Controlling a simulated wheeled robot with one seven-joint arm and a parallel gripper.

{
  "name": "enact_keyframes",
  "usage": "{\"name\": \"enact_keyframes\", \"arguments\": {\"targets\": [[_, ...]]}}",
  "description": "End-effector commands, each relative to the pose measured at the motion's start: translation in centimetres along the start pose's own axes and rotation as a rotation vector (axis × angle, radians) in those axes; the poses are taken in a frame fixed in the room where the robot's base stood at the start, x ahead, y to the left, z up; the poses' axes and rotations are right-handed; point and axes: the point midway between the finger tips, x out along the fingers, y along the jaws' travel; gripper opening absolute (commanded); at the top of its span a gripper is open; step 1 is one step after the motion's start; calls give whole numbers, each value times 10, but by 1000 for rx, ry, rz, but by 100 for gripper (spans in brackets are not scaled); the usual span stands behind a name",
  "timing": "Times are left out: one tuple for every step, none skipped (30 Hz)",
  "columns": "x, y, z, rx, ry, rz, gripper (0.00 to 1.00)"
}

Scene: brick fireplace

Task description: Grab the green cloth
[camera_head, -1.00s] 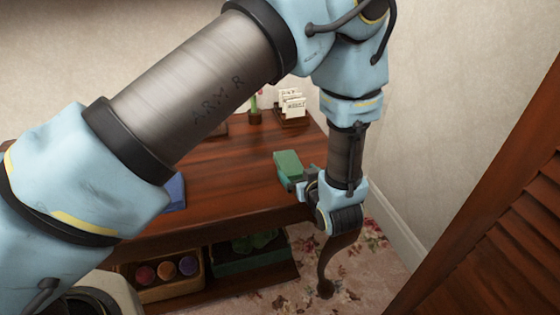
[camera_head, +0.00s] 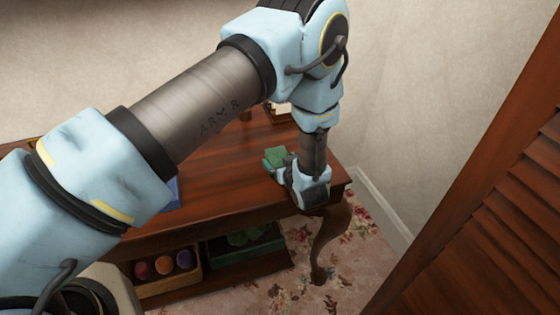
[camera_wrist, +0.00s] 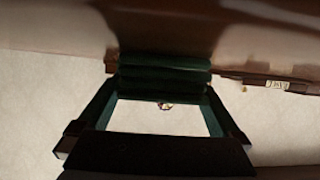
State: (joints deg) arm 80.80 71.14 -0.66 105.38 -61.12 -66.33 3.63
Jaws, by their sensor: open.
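A green folded cloth (camera_head: 275,156) lies on the tabletop near its right end, just left of my gripper (camera_head: 283,167) in the head view. In the wrist view the dark green layered cloth (camera_wrist: 165,72) is at the fingertips, in the gap between the two spread fingers. My gripper (camera_wrist: 162,88) is open and low over the table, reaching toward the cloth from the right. I cannot tell whether the fingers touch it. My wrist hides part of the cloth and table in the head view.
The wooden table (camera_head: 225,180) has a lower shelf with a box of coloured balls (camera_head: 165,267) and a dark box with green contents (camera_head: 245,245). A blue object (camera_head: 173,193) lies at the left. A louvred wooden panel (camera_head: 490,230) and wall stand to the right.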

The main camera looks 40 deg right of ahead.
Motion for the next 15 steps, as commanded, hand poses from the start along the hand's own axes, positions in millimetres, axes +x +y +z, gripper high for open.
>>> {"name": "enact_keyframes", "arguments": {"targets": [[0,0,0,0,0,0,100],[0,0,0,0,0,0,97],[0,0,0,0,0,0,92],[0,0,0,0,0,0,89],[0,0,0,0,0,0,85],[0,0,0,0,0,0,81],[0,0,0,0,0,0,78],[0,0,0,0,0,0,74],[0,0,0,0,0,0,70],[0,0,0,0,0,0,66],[0,0,0,0,0,0,63],[0,0,0,0,0,0,58],[0,0,0,0,0,0,55],[0,0,0,0,0,0,52],[0,0,0,0,0,0,47]]}}
